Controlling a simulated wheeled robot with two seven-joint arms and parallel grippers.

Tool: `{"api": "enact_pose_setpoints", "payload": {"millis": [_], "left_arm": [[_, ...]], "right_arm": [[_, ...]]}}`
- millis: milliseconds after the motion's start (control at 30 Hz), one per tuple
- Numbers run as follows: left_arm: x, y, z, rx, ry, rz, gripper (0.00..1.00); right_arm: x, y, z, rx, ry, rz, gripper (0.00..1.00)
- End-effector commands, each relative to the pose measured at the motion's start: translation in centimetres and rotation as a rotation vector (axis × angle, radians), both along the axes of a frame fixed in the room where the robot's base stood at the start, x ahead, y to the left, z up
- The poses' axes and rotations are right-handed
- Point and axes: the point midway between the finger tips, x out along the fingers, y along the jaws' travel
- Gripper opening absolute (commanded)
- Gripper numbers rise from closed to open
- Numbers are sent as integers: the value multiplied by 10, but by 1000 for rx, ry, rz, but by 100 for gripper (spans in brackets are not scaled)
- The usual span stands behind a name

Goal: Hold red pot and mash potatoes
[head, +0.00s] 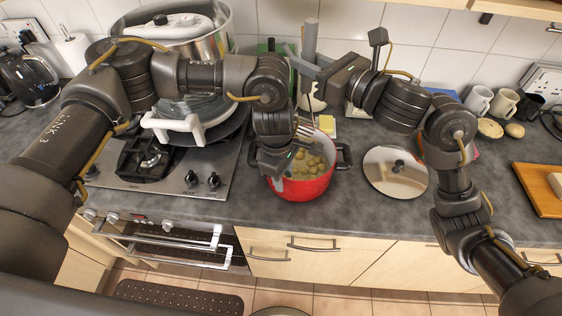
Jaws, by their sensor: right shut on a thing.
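The red pot (302,190) stands on the grey counter right of the hob, with yellowish potato pieces (309,166) inside and black side handles. My right gripper (304,68) is above and behind the pot, shut on the upright grey handle of the masher (309,40).
A round lid (396,171) lies on the counter right of the pot. The hob (200,165) is at left, with large cookware (215,35) behind. Butter (327,124) sits behind the pot. Mugs (503,102) and a wooden board (540,190) are at right.

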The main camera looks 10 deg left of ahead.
Motion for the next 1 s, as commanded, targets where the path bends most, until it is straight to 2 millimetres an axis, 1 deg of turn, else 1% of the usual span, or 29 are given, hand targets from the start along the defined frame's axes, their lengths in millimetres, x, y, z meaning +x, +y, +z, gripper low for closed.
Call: {"api": "enact_pose_setpoints", "payload": {"millis": [33,100,200,300,433,667,767,967,1000], "left_arm": [[-1,-1,-10,2,2,0,37],[-2,-2,-19,1,2,1,37],[-2,-3,-31,1,1,2,37],[-2,-4,-38,1,1,0,37],[-2,-5,-43,0,0,1,37],[-2,-5,-44,0,-1,1,37],[-2,-5,-43,0,-1,1,26],[-2,-4,-43,1,0,1,0],[-2,-4,-43,0,-1,1,0]], "right_arm": [[0,0,0,1,-1,0,0],[0,0,0,1,-1,0,0],[0,0,0,1,-1,0,0],[0,0,0,1,-1,0,0],[0,0,0,1,-1,0,0],[0,0,0,1,-1,0,0],[0,0,0,1,-1,0,0],[0,0,0,1,-1,0,0],[0,0,0,1,-1,0,0]]}}
